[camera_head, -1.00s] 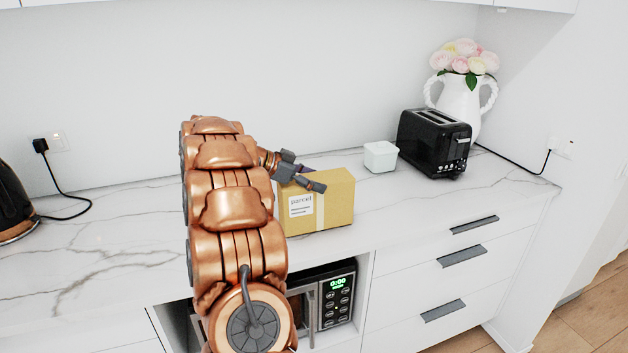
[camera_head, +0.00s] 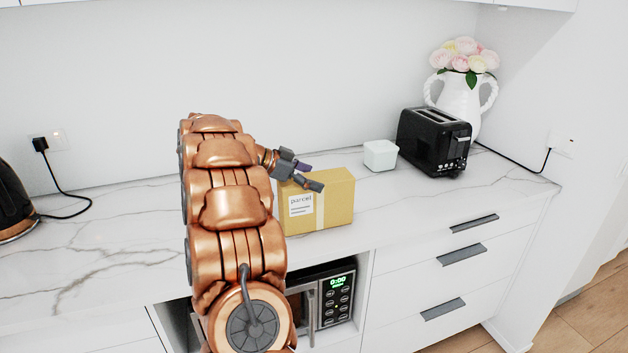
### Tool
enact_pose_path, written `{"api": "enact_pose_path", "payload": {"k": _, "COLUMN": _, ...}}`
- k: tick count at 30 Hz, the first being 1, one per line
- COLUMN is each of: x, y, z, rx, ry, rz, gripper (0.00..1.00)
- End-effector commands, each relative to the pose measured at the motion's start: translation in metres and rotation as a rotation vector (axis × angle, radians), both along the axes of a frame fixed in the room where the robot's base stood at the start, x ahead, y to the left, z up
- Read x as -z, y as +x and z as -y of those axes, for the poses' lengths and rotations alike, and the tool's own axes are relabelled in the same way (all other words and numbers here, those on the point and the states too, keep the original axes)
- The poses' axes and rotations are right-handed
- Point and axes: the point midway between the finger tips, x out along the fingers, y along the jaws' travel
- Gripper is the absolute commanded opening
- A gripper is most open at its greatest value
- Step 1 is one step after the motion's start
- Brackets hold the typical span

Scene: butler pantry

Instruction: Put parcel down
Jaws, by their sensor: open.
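The parcel (camera_head: 335,203) is a yellow-brown box with a white label and pale tape. It rests upright on the white marble counter (camera_head: 110,245), near the front edge above the microwave. My gripper (camera_head: 312,177) is open at the parcel's top left, with its grey fingers over the top. I cannot tell whether a finger touches the box.
A white lidded box (camera_head: 380,156) stands behind and right of the parcel, beside a black toaster (camera_head: 434,143). A white vase (camera_head: 460,98) with flowers stands behind the toaster. A black kettle (camera_head: 14,205) is at far left.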

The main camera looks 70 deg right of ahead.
Motion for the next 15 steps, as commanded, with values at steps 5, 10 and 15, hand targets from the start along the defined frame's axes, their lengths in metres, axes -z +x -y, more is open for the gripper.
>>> {"api": "enact_pose_path", "payload": {"k": 5, "x": -0.009, "y": 0.016, "z": -0.011, "rx": -0.005, "ry": -0.001, "rz": 0.003, "gripper": 1.00}}
{"api": "enact_pose_path", "payload": {"k": 10, "x": -0.020, "y": 0.032, "z": -0.024, "rx": -0.004, "ry": -0.001, "rz": 0.004, "gripper": 1.00}}
{"api": "enact_pose_path", "payload": {"k": 15, "x": -0.030, "y": 0.048, "z": -0.036, "rx": -0.005, "ry": -0.001, "rz": 0.003, "gripper": 1.00}}
